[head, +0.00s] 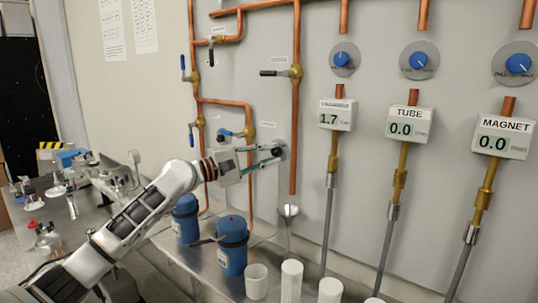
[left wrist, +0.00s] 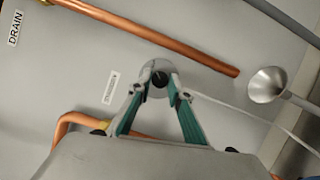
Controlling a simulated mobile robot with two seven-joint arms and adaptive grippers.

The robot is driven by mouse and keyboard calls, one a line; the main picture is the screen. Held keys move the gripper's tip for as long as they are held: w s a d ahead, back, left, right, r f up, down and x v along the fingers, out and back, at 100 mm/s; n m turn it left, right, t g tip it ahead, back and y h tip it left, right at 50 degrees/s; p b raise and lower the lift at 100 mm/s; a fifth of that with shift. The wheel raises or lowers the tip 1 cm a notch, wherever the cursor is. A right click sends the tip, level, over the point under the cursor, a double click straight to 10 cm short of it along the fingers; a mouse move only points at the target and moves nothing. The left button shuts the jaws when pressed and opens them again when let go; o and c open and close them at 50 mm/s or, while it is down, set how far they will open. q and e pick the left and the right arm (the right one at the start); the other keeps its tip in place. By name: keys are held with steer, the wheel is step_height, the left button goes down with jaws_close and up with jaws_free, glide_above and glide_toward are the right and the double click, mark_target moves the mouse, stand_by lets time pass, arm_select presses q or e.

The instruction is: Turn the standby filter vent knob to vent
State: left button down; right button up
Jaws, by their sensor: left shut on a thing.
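My left gripper (head: 272,151) reaches across to the wall panel and is shut on a small dark knob. The knob (left wrist: 160,78) sits on a round grey plate on the panel, between my green-padded fingertips (left wrist: 160,92) in the left wrist view. The fingers partly cover it, and I cannot tell which setting it points to. A small label (left wrist: 111,88) beside it is too blurred to read. In the head view the round plate (head: 279,145) shows just past the fingertips. My right gripper is not in view.
A copper drain pipe (head: 294,130) ends close to the right of the knob, above a metal funnel (head: 289,211). Blue canisters (head: 232,246) and white cups (head: 256,281) stand below. Valves with handles, gauges and blue dials (head: 418,60) fill the panel.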

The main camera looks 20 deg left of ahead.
arm_select(q)
steer(key=c, duration=1.8)
jaws_free()
steer(key=shift+c, duration=0.2)
steer(key=r+v, duration=0.1)
steer(key=v, duration=1.1)
steer(key=shift+f, duration=0.5)
steer(key=shift+s, duration=0.1)
